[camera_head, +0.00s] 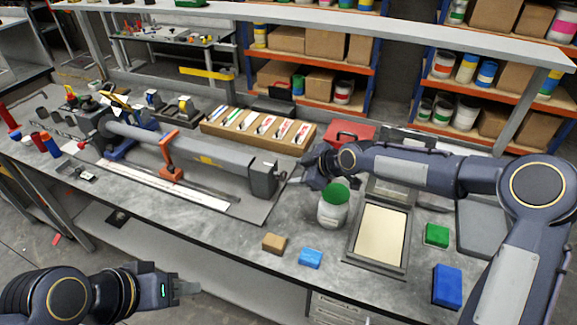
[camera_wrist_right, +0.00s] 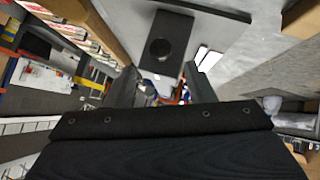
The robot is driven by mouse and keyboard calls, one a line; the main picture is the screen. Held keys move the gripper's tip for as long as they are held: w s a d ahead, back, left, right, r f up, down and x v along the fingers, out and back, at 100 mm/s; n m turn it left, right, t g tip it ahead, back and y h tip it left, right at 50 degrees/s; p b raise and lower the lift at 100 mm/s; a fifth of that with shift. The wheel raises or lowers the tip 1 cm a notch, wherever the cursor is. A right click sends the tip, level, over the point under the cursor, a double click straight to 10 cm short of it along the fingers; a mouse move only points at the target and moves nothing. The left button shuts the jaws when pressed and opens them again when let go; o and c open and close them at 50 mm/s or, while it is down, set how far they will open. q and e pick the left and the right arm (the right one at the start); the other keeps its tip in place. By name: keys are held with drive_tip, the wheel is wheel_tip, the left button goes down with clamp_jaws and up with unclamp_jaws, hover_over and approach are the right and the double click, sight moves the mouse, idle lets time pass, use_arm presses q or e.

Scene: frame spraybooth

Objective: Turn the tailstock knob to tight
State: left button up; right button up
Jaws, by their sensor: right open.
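The tailstock (camera_head: 264,178) is a dark grey block at the right end of the long grey tube (camera_head: 190,148) on the bench. I cannot make out a separate knob or its setting in the head view. In the right wrist view a dark block (camera_wrist_right: 178,33) with a round dark feature (camera_wrist_right: 160,48) lies ahead of the fingers; I cannot tell if this is the knob. My right gripper (camera_head: 304,181) is just right of the tailstock, apart from it; its fingers (camera_wrist_right: 164,84) are open and empty. My left gripper (camera_head: 188,288) hangs low, in front of the bench.
A white jar with a green lid (camera_head: 333,205) stands close to my right gripper. A framed panel (camera_head: 381,238), a brown block (camera_head: 274,243) and a blue block (camera_head: 311,258) lie nearby. A wooden tray (camera_head: 258,131) and red toolbox (camera_head: 350,133) stand behind.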

sight(285, 175)
drive_tip(key=p+x, duration=0.1)
drive_tip(key=x, duration=0.4)
drive_tip(key=shift+a, duration=0.2)
drive_tip(key=shift+w+a+f+p, duration=0.3)
drive_tip(key=shift+f, duration=0.2)
drive_tip(key=c, duration=0.9)
